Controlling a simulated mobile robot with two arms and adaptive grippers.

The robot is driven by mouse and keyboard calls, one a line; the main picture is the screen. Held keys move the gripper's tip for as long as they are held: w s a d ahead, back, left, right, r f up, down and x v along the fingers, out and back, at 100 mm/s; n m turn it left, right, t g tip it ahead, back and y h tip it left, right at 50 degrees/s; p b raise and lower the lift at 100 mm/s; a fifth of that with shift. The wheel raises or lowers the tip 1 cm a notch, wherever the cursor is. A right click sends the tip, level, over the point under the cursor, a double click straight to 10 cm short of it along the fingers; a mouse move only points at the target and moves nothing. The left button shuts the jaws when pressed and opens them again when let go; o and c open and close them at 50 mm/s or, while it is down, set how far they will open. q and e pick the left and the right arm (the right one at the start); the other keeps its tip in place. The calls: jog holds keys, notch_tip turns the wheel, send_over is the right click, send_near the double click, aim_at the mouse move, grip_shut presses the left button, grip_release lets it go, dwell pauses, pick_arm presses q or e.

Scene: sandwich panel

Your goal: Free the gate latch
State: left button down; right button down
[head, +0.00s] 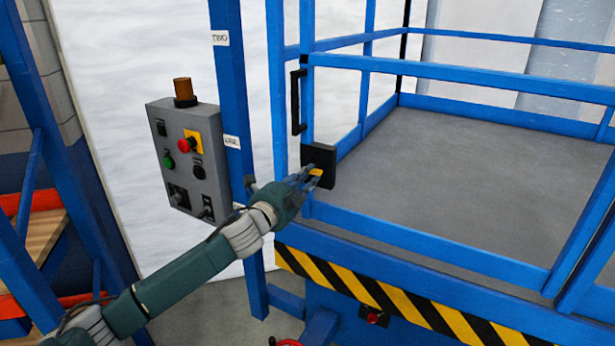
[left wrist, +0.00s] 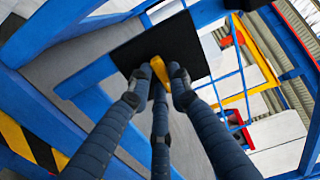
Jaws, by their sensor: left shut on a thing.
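The gate latch is a black plate (head: 322,158) with a small yellow tab (head: 316,172), fixed on the blue gate post. In the left wrist view the black plate (left wrist: 183,45) fills the upper middle, with the yellow tab (left wrist: 159,70) in front of it. My left gripper (head: 308,176) is at the latch. In the left wrist view its dark fingers (left wrist: 160,85) are shut on the yellow tab, one on each side and one below. The fingers partly hide the tab. My right gripper is not in view.
A grey control box (head: 190,155) with buttons and an orange lamp (head: 184,90) stands left of the gate on a blue post (head: 232,110). A black handle (head: 296,102) is above the latch. The platform floor (head: 450,175) is clear behind blue rails.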

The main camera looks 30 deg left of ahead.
pick_arm(q)
jog(key=shift+m, duration=0.4)
jog(key=c, duration=1.6)
grip_release()
jog(key=shift+s+d, duration=0.15)
jog(key=shift+s, duration=1.85)
jog(key=shift+s+d, duration=0.2)
jog(key=shift+s, duration=1.8)
jog(key=shift+s+d, duration=0.15)
jog(key=shift+s, duration=1.85)
